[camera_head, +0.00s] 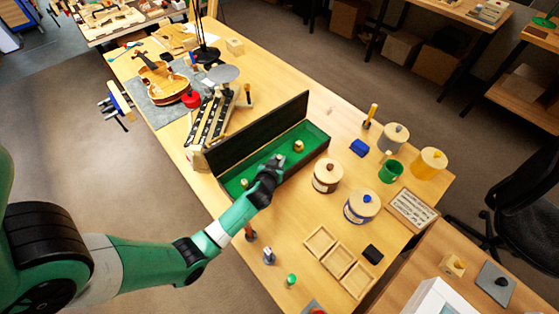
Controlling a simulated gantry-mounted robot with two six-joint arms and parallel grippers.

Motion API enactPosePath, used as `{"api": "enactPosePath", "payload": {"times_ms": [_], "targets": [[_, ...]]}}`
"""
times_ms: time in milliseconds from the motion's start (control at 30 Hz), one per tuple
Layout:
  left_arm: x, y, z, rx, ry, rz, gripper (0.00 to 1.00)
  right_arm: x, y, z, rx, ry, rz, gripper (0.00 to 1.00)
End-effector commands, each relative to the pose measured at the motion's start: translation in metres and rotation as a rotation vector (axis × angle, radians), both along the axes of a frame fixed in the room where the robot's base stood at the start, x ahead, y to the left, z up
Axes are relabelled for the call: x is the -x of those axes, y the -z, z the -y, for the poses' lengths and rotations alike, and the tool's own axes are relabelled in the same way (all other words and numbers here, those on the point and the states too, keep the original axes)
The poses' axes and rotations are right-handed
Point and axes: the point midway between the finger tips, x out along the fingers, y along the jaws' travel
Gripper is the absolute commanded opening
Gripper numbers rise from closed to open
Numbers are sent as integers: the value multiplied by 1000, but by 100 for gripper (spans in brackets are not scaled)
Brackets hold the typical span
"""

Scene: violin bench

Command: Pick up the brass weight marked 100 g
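A long dark case (316,107) with a green lining stands open on the bench, its lid raised at the back. A small brass weight (298,146) sits in the right part of the case. Another small brass piece (244,183) sits near the left end. No marking on them is readable, so I cannot tell which is the 100 g one. My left gripper (279,160) is over the middle of the case, between these two pieces, and hides part of the lining. Its fingertips are too small and dark to tell open from shut. My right gripper is out of view.
Lidded jars (327,176) and a green cup (390,171) stand right of the case. A wooden tray (338,262) and a black block (373,254) lie in front. A violin (162,79) lies at the back left. Several small items stand near the front edge.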

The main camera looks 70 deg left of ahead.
Motion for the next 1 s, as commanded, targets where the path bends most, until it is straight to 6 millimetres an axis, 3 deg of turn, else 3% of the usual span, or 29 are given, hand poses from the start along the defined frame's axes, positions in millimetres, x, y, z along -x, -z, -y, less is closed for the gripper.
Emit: {"api": "enactPosePath", "payload": {"times_ms": [100,500,833,1000], "targets": [[0,0,0,0,0,0,0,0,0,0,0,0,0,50],[0,-5,0,-1,0,2,0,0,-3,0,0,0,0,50],[0,-75,0,-2,0,4,0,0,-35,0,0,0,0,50],[0,-98,0,-1,0,2,0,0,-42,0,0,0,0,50]]}}
